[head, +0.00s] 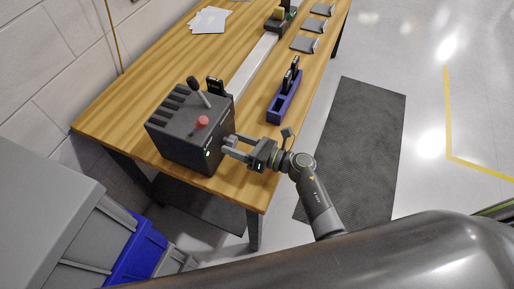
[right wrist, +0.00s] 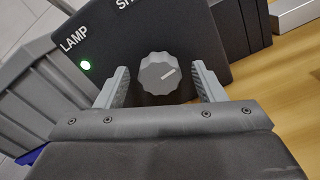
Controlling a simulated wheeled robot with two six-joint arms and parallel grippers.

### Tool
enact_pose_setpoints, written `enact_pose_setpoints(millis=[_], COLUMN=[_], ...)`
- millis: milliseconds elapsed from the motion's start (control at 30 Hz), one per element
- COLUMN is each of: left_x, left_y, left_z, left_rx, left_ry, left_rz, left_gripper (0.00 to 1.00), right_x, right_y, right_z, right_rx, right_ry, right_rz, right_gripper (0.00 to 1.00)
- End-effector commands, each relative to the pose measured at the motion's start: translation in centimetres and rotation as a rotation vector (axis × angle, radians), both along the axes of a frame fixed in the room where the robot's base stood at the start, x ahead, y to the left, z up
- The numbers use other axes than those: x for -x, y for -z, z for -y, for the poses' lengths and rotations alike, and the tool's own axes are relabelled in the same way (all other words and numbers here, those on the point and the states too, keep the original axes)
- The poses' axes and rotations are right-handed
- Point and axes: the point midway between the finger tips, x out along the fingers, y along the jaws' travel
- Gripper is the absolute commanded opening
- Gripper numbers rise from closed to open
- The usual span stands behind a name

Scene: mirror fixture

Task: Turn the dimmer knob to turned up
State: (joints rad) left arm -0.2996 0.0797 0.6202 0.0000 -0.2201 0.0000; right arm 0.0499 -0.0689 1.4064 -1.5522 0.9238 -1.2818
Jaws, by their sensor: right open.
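A lit green lamp (right wrist: 86,65) shows beside the word LAMP. My right gripper (head: 228,145) is open at the box's right face. In the right wrist view its two fingers (right wrist: 158,88) stand on either side of the knob, with a gap at each side. My left gripper is not in view.
The box top carries a black lever (head: 196,88) and a red button (head: 202,121). A blue holder (head: 285,103) with dark items stands to the right on the table (head: 130,95). Grey and blue bins (head: 140,245) stand at lower left.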

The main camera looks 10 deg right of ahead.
Motion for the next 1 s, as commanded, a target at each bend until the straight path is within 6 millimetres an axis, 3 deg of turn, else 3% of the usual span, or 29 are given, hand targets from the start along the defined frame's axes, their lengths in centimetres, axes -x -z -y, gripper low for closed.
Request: enact_pose_setpoints(millis=[267,700,1000], left_x=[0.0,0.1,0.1], left_y=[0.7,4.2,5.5], left_z=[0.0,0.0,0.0], left_rx=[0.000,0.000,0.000], left_ry=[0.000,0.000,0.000], left_rz=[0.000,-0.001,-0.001], left_gripper=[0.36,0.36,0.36], right_x=[1.2,7.4,9.9], right_y=[0.3,0.5,0.2], right_z=[1.7,10.2,13.6], right_rx=[0.003,0.006,0.002], right_ry=[0.002,-0.001,0.000], right_rz=[0.000,0.000,-0.001], right_gripper=[0.63,0.63,0.63])
